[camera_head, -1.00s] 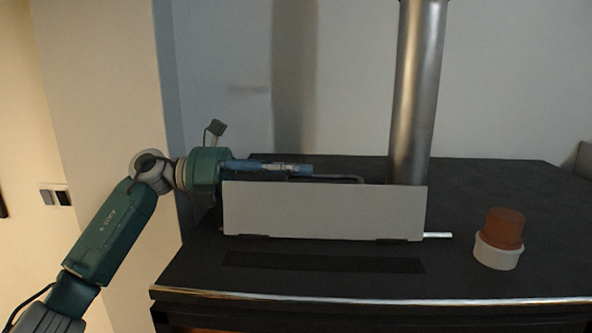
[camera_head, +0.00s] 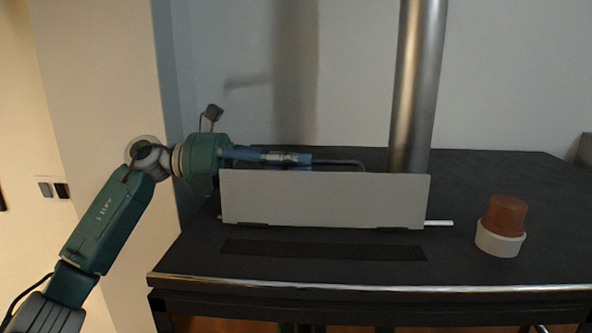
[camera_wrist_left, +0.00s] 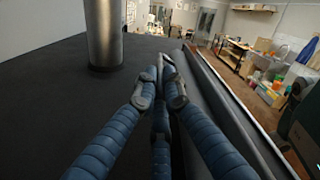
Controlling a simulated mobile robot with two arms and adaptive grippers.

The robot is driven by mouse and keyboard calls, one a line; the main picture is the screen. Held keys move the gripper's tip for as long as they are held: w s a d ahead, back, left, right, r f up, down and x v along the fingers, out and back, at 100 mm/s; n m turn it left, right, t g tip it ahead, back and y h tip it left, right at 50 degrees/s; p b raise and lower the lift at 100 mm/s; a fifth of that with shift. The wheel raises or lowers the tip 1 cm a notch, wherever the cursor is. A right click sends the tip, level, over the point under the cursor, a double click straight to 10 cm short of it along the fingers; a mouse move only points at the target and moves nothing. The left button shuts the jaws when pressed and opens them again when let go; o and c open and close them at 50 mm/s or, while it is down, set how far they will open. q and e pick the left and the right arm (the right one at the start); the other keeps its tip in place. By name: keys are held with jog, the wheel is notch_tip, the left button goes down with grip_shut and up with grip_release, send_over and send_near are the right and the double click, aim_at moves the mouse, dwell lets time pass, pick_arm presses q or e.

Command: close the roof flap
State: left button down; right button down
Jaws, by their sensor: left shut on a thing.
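The roof flap (camera_head: 325,200) is a plain light grey panel standing on its long edge on the dark surface, with dark hinge-like pieces along its lower edge. My left gripper (camera_head: 305,160) lies along the flap's top edge, its blue fingers partly hidden behind the panel. A thin dark bent bar (camera_head: 345,162) runs on from its fingertips. In the left wrist view the left gripper's (camera_wrist_left: 160,85) fingers are closed together beside the dark panel side; the gripped part is hard to make out, apparently the flap's bar. My right gripper is out of view.
A metal pipe (camera_head: 415,90) rises behind the flap's right end. A terracotta and white cup-like object (camera_head: 501,228) stands at the right. A dark strip (camera_head: 323,250) lies in front of the flap. A pale rod (camera_head: 438,223) sticks out at its lower right.

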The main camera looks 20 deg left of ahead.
aim_at(292, 179)
pick_arm(q)
jog(key=s+m+b, duration=0.2)
jog(key=s+d+r+m+b, duration=0.1)
jog(key=m+b, duration=0.1)
jog(key=b, duration=0.1)
jog(key=s+r+m+b, duration=0.1)
jog(key=s+m+b, duration=0.1)
jog(key=m, duration=0.1)
jog(key=shift+s+d, duration=0.25)
jog(key=shift+s, duration=0.1)
jog(key=s+m+b, duration=0.1)
jog(key=m+b, duration=0.1)
jog(key=s+d+m+b, duration=0.1)
jog(key=s+m+b, duration=0.1)
jog(key=s+f+m+b, duration=0.1)
jog(key=s+m+b, duration=0.1)
jog(key=shift+s+d+f+b, duration=0.1)
jog(key=shift+s+d+b, duration=0.15)
jog(key=shift+d+b, duration=0.05)
jog(key=shift+s+d+f+m+b, duration=0.2)
jog(key=shift+s+f+m+b, duration=0.15)
jog(key=shift+s+m+b, duration=0.35)
jog(key=shift+s+d+f+b, duration=0.2)
jog(key=shift+s+f+b, duration=0.5)
jog(key=shift+b, duration=0.1)
jog(key=c, duration=1.9)
grip_release()
jog(key=shift+c, duration=0.2)
jog(key=shift+o, duration=0.2)
jog(key=shift+s, duration=0.2)
